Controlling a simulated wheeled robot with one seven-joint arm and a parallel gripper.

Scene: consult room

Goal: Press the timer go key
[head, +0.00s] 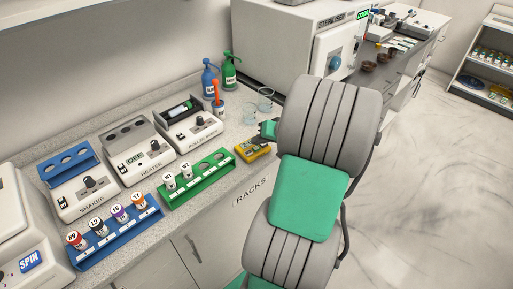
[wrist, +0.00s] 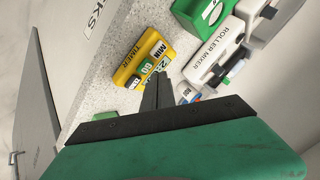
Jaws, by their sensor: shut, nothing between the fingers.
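The yellow timer (head: 244,154) lies on the speckled counter near its front edge, beside the green rack. A greenish display is partly covered by my fingers. My gripper (wrist: 160,78) is shut and empty, with its dark fingertips over the timer, close beside the GO key. I cannot tell whether they touch it. In the head view my arm partly covers the timer's right side.
The green rack (head: 206,187) with two vials stands left of the timer. The roller mixer (head: 192,128) is behind it. An orange-topped bottle (head: 217,103), pump bottles (head: 210,80) and clear dishes (head: 259,104) are farther back. The sterilizer (head: 275,40) stands at the back.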

